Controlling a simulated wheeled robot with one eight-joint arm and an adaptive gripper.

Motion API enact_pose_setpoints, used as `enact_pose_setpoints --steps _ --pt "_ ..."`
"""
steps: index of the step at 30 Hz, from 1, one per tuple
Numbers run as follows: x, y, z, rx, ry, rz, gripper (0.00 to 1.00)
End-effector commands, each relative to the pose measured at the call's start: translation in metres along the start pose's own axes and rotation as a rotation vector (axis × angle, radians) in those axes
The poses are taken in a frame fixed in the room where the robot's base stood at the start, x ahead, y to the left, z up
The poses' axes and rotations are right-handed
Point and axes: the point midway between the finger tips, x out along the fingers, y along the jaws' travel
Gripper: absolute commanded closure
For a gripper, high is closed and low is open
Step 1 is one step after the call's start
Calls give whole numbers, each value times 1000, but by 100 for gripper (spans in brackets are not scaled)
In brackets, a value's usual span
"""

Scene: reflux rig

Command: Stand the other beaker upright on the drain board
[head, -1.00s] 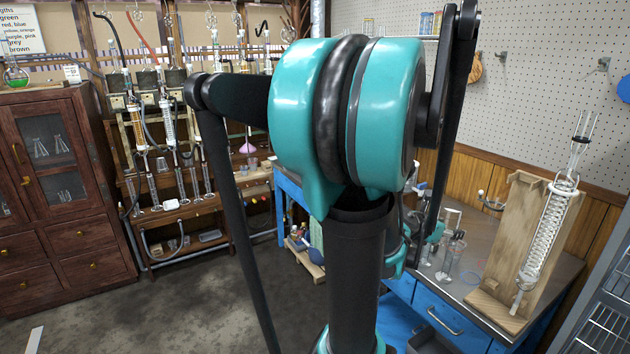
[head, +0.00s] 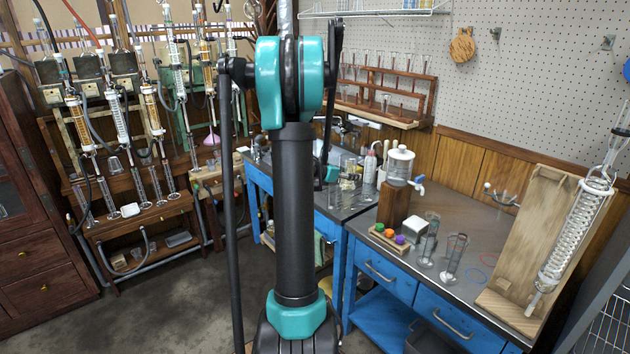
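Two clear glass vessels stand upright on the grey bench top: one (head: 429,243) beside a small white box, the other (head: 453,259) nearer the front edge. They are beaker-like, but I cannot tell which is the task's beaker. A dark metal surface with small glassware (head: 347,184) lies by the sink area left of the dispenser; I cannot tell for sure that it is the drain board. A teal part of my arm shows beside it. My gripper's fingers are not clear there, being small and partly behind my arm, so whether they hold anything cannot be seen.
A white-lidded dispenser (head: 399,165) on a wooden block, a tray of coloured balls (head: 389,239) and a wooden condenser stand (head: 527,245) occupy the bench. A wooden glassware rack (head: 385,97) hangs behind. Bare bench top lies right of the dispenser.

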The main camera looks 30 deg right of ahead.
Motion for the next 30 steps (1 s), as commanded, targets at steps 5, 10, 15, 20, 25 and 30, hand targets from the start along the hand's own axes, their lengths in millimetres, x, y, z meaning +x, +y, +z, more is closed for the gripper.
enact_pose_setpoints --steps 5,10,15,20,25,30 --pt "15 69 -24 10 0 -25 79" --pt "22 122 -53 21 -1 -54 79" --pt "23 154 -74 30 0 -74 79" --pt "23 166 -83 37 0 -81 79" --pt "23 168 -84 106 -4 -54 79" --pt "23 170 -83 285 -12 21 79"
